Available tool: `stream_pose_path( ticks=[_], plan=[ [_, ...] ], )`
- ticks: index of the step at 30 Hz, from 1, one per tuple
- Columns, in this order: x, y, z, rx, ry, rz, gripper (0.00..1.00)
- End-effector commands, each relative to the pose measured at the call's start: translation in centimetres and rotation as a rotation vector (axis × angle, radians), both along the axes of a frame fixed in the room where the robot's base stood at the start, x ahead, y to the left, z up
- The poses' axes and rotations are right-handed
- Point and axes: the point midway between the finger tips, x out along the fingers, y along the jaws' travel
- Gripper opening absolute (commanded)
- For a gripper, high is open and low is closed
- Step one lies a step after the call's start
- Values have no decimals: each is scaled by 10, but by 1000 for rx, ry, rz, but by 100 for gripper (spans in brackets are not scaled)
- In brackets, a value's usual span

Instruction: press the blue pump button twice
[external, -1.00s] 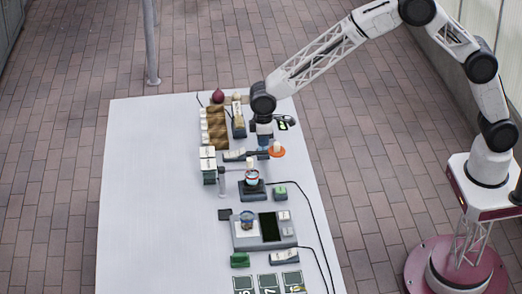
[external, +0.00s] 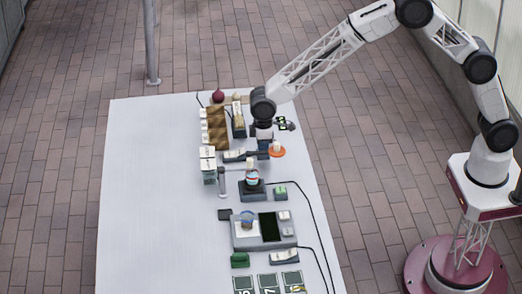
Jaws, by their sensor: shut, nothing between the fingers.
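My gripper (external: 264,148) points down over the right part of the white table, just below my dark wrist joint. It is shut and empty, beside an orange disc (external: 277,152) with a white top. A small bottle-like thing with white, orange and blue bands (external: 252,177) stands on a dark base (external: 252,190), nearer the camera than my gripper. A round item with blue on it (external: 247,217) sits on a grey scale-like device. I cannot tell which of these carries the blue pump button; parts under my gripper are hidden.
The white table (external: 150,210) is bare on its left. A brown rack (external: 217,128), a white-topped box (external: 208,160), a grey device (external: 275,240), a green block (external: 240,260) and number cards (external: 268,284) line the right. Black cables run along the right edge.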

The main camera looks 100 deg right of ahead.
Motion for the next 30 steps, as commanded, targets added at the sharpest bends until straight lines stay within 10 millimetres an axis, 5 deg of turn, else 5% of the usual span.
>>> stream_pose_path(
  ticks=[30],
  plan=[
    [0, 0, 24, 0, 0, 0, 0]
  ],
)
